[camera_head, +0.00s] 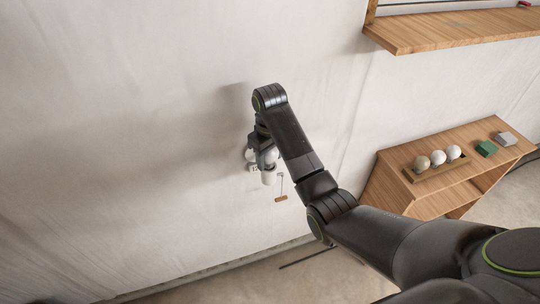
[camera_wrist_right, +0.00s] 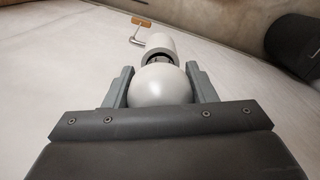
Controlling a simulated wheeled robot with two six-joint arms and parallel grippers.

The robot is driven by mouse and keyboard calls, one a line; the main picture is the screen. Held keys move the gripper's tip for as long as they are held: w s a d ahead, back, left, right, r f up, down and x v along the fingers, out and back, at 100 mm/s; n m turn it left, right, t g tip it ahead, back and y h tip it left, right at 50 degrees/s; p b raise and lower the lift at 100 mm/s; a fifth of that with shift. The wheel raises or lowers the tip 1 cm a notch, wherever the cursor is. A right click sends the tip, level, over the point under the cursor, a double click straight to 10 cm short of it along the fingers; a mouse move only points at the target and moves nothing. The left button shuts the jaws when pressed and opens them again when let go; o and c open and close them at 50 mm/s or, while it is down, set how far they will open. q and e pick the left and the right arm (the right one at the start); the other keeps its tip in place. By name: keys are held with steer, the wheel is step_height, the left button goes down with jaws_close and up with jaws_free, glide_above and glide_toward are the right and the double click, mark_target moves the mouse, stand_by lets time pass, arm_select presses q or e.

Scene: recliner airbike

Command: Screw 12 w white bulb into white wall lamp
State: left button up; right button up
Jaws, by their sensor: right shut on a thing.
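The white bulb (camera_wrist_right: 160,84) is held between the two fingers of my right gripper (camera_wrist_right: 160,90) in the right wrist view. In the head view the right gripper (camera_head: 262,148) is at the wall, partly hidden by my own arm. The white wall lamp (camera_head: 268,176) shows just below the gripper. In the right wrist view its cylindrical socket (camera_wrist_right: 160,43) is right beyond the bulb and roughly in line with it. A dark ring shows between bulb and socket; I cannot tell whether they touch. My left gripper is in neither view.
A small wooden pull (camera_head: 281,198) hangs beside the lamp. A wooden cabinet (camera_head: 397,190) at the right carries a wooden tray (camera_head: 436,169) with several bulbs, a green box (camera_head: 487,148) and a grey box (camera_head: 506,139). A wooden shelf (camera_head: 450,35) juts out at the upper right. The wall left of the lamp is bare.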

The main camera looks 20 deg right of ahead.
steer(key=m, duration=0.5)
steer(key=shift+a+m, duration=0.1)
steer(key=shift+m, duration=0.3)
steer(key=o, duration=0.9)
steer(key=n, duration=0.5)
steer(key=shift+n, duration=0.3)
steer(key=n, duration=0.6)
steer(key=shift+d, duration=0.2)
steer(key=n, duration=0.6)
steer(key=shift+w, duration=0.15)
steer(key=n, duration=0.5)
steer(key=shift+w, duration=0.1)
